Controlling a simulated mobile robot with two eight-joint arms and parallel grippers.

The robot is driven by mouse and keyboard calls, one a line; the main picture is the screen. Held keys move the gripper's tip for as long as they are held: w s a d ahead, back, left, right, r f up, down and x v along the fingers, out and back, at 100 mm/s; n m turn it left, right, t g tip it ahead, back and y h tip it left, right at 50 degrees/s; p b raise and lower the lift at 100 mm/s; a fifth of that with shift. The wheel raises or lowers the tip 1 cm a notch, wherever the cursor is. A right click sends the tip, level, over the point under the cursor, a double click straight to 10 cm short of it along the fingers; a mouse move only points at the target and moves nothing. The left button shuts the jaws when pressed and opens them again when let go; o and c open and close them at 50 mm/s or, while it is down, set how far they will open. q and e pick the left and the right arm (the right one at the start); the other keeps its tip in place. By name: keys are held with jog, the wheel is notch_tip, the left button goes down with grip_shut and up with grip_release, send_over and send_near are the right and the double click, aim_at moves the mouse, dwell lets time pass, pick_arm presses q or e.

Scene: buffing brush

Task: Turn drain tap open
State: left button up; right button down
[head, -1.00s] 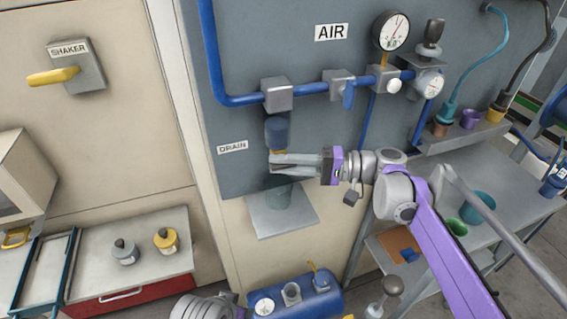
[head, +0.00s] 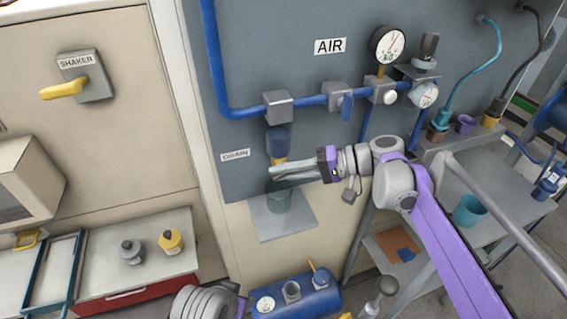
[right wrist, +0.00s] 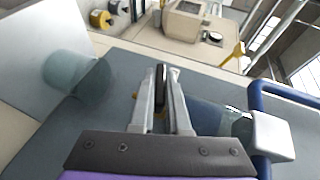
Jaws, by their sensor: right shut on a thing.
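The drain tap (head: 279,160) is a small yellow piece under the blue filter bowl (head: 278,138), beside the DRAIN label. My right gripper (head: 273,172) reaches in from the right, just below the bowl. In the right wrist view its fingers (right wrist: 160,80) are shut on a thin dark part of the tap, with bits of yellow beside them. The fingers hide most of the tap, so how far it is turned cannot be told. A translucent teal cup (head: 278,196) stands below on a grey shelf (head: 290,226). My left gripper is not in view.
A blue air pipe (head: 235,108) with a grey block (head: 278,103) and a blue valve handle (head: 347,107) runs above the gripper. A blue tank (head: 300,297) lies below. A yellow SHAKER lever (head: 63,91) is on the left wall.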

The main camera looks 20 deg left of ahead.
jog(key=t+h+p, duration=0.1)
jog(key=h, duration=0.1)
jog(key=n+h+p, duration=0.1)
jog(key=p, duration=0.1)
jog(key=r+t+h+p, duration=0.1)
jog(key=h+p, duration=0.1)
jog(key=shift+w+a+n+t+h, duration=0.1)
jog(key=shift+n+t+h, duration=0.2)
jog(key=shift+f+n+t+h+p, duration=0.15)
jog(key=shift+n+t+h+p, duration=0.15)
jog(key=shift+t+h+p, duration=0.55)
jog(key=shift+t+h, duration=0.35)
jog(key=shift+h, duration=0.9)
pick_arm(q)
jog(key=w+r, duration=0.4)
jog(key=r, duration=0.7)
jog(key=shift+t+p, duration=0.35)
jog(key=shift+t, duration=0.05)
pick_arm(e)
jog(key=shift+f+n+t+h, duration=0.15)
jog(key=shift+n+t+h, duration=0.35)
jog(key=shift+t+h, duration=0.45)
jog(key=shift+h, duration=0.25)
jog(key=c, duration=0.9)
grip_release()
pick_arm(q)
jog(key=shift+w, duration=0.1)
pick_arm(e)
jog(key=shift+w+f, duration=0.1)
jog(key=shift+f, duration=0.05)
